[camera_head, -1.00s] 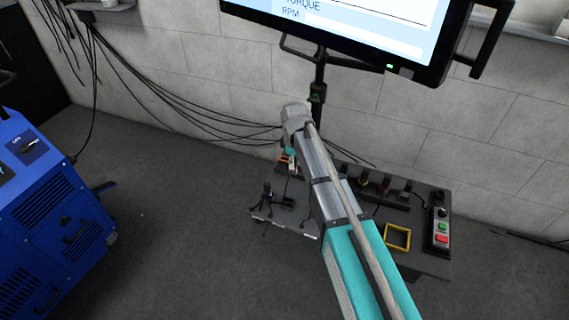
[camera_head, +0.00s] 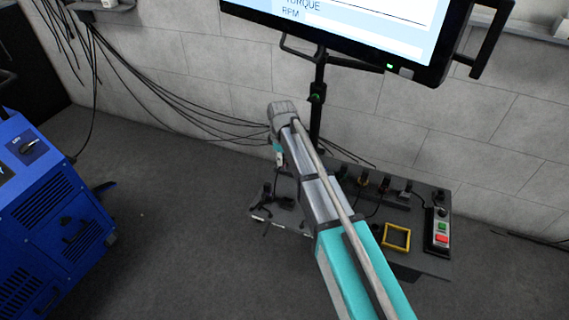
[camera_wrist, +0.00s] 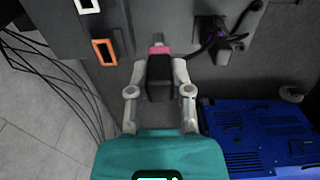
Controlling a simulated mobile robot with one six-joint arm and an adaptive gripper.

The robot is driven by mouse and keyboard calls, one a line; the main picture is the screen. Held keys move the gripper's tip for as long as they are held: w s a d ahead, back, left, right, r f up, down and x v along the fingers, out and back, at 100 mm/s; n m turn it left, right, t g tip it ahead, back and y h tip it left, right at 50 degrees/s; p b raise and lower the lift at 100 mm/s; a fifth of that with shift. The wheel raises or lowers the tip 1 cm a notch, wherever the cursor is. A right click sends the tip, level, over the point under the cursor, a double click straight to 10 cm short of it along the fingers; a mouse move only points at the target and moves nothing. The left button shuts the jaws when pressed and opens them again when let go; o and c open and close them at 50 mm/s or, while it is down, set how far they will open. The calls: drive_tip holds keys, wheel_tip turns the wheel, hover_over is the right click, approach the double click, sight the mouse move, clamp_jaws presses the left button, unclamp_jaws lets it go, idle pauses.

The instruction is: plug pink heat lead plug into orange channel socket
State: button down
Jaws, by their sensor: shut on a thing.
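My gripper (camera_wrist: 160,70) is shut on the pink heat lead plug (camera_wrist: 159,50), a black block with a pink band and a grey tip, in the wrist view. The plug points to the top of the picture, and a dark cable runs beside it to the right. The orange channel socket (camera_wrist: 104,52), an orange frame with a dark opening, is to the left of the plug, apart from it. In the head view my gripper (camera_head: 279,156) is small and partly hidden by my arm; I cannot make out the plug or orange socket there.
A white-framed socket (camera_wrist: 87,6) lies beyond the orange one. The bench also bears a yellow frame (camera_head: 397,237) and a button box (camera_head: 438,230). A blue machine (camera_head: 50,205) stands left.

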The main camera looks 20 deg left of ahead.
drive_tip(key=shift+w+a, duration=0.1)
drive_tip(key=shift+a, duration=1)
drive_tip(key=shift+w, duration=0.2)
drive_tip(key=w, duration=0.7)
drive_tip(key=shift+w+d, duration=0.15)
drive_tip(key=shift+d, duration=0.15)
idle(0.6)
drive_tip(key=shift+f, duration=0.15)
idle(0.4)
drive_tip(key=shift+f+b, duration=0.3)
drive_tip(key=shift+b, duration=0.2)
drive_tip(key=shift+f+b, duration=1.45)
drive_tip(key=shift+f, duration=0.05)
idle(0.4)
